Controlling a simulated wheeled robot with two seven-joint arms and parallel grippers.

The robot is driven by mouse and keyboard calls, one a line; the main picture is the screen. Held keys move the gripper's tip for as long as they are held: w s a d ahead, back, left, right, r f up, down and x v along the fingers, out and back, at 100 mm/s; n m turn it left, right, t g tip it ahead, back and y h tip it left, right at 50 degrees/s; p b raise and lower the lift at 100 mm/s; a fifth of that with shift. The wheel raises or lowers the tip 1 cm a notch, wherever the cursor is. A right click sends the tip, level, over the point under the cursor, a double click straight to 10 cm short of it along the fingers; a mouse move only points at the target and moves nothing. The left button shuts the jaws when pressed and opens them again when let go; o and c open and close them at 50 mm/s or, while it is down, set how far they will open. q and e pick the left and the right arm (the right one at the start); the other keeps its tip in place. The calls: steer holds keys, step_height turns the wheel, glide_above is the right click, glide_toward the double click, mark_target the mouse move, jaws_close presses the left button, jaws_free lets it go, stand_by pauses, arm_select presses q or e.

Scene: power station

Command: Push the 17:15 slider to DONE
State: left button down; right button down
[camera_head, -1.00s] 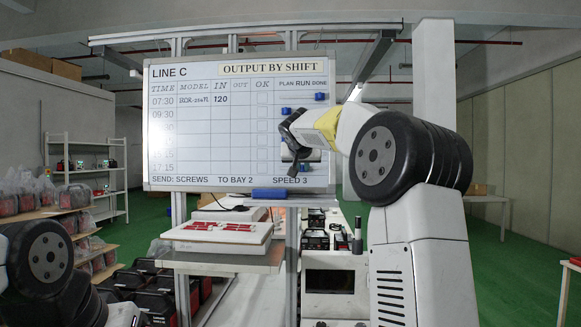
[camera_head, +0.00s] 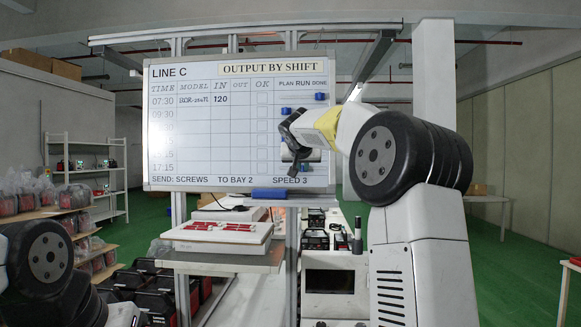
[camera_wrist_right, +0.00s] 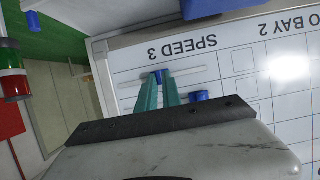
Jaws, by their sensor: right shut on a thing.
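The whiteboard (camera_head: 205,140) has PLAN, RUN and DONE slider columns at its right side. My right gripper (camera_head: 298,165) is in front of the lower slider rows and hides much of them. In the right wrist view, where the board is upside down, my right gripper's teal fingers (camera_wrist_right: 158,88) are shut on a blue slider knob (camera_wrist_right: 157,75). That knob is on the track nearest the SPEED 3 line, the 17:15 row, around the track's middle. My left arm (camera_head: 45,260) shows at the lower left; its gripper is out of view.
Another blue knob (camera_wrist_right: 199,96) sits close by on the adjacent row. Higher up, one knob (camera_head: 320,97) is at DONE and another (camera_head: 286,110) at PLAN. A blue block (camera_head: 269,193) is at the board's bottom edge. A bench with a white tray (camera_head: 215,233) stands below.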

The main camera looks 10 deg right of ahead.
stand_by(0.5)
steer(key=d, duration=0.2)
steer(key=s+d, duration=0.1)
steer(key=d, duration=0.2)
steer(key=shift+s+d, duration=0.3)
steer(key=shift+d, duration=0.05)
steer(key=c, duration=1.5)
jaws_free()
steer(key=shift+d, duration=0.1)
steer(key=shift+s, duration=0.1)
steer(key=v, duration=0.7)
steer(key=shift+s+r, duration=0.15)
steer(key=shift+s, duration=0.2)
steer(key=s+a+f+n+g+y, duration=0.1)
steer(key=s+a+f, duration=0.3)
steer(key=s+f, duration=0.6)
steer(key=s+a+f+n+g+y, duration=0.1)
steer(key=s+a+f+g+y, duration=0.2)
steer(key=s+f, duration=0.7)
steer(key=s+a+f+n+g+y, duration=0.1)
steer(key=s+a+f, duration=0.4)
steer(key=s+f, duration=0.5)
steer(key=s+g+y, duration=0.1)
steer(key=s, duration=0.4)
steer(key=shift+n+g, duration=0.4)
